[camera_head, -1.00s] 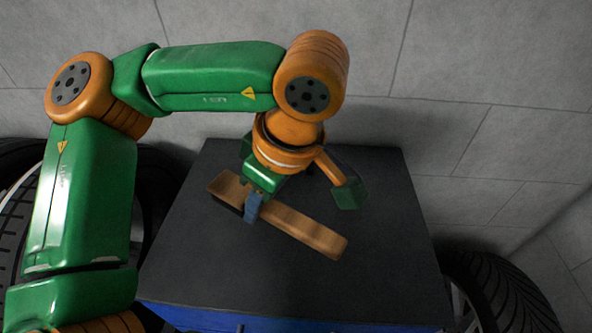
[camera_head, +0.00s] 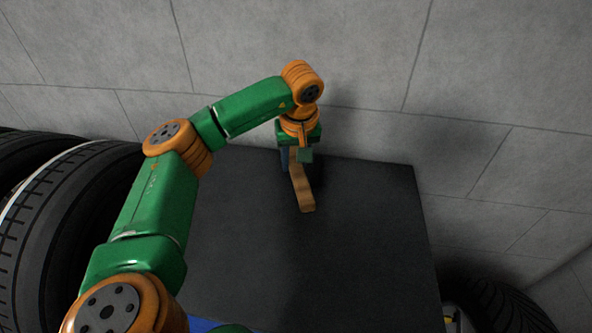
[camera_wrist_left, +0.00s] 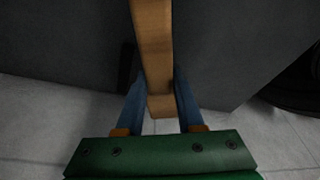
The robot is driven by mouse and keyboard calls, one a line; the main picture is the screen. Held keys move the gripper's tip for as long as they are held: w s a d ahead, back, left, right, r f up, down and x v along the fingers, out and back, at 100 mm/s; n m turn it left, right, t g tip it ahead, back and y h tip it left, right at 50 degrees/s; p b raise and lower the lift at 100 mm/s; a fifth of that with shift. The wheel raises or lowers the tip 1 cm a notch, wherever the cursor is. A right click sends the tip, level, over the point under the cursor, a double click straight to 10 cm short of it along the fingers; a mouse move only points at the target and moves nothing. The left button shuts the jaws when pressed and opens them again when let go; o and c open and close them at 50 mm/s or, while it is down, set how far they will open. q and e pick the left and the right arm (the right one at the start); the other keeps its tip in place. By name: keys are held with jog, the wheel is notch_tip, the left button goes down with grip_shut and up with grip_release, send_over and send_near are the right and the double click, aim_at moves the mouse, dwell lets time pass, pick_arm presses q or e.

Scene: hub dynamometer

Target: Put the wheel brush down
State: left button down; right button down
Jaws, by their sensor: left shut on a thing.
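The wheel brush (camera_head: 302,190) is a long, flat wooden bar in the head view, near the back edge of the dark cabinet top (camera_head: 350,245). My left gripper (camera_head: 291,158) is shut on the brush near its far end. In the left wrist view the wooden bar (camera_wrist_left: 153,45) runs between the two blue fingers (camera_wrist_left: 160,100) of my left gripper. The bristle side is mostly hidden. I cannot tell whether the brush touches the top. My right gripper is not in view.
A grey tiled wall or floor (camera_head: 490,70) lies beyond the cabinet. Large tyres stand at the left (camera_head: 70,230), and another tyre (camera_head: 495,305) is at the lower right. The front and right of the dark top are clear.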

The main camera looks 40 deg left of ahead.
aim_at(295, 173)
pick_arm(q)
jog(key=p+x, duration=0.1)
jog(key=x, duration=0.2)
jog(key=shift+f, duration=0.3)
jog(key=shift+w+f, duration=0.15)
jog(key=shift+f, duration=0.25)
jog(key=shift+f, duration=0.1)
jog(key=c, duration=0.8)
grip_release()
jog(key=v, duration=1.2)
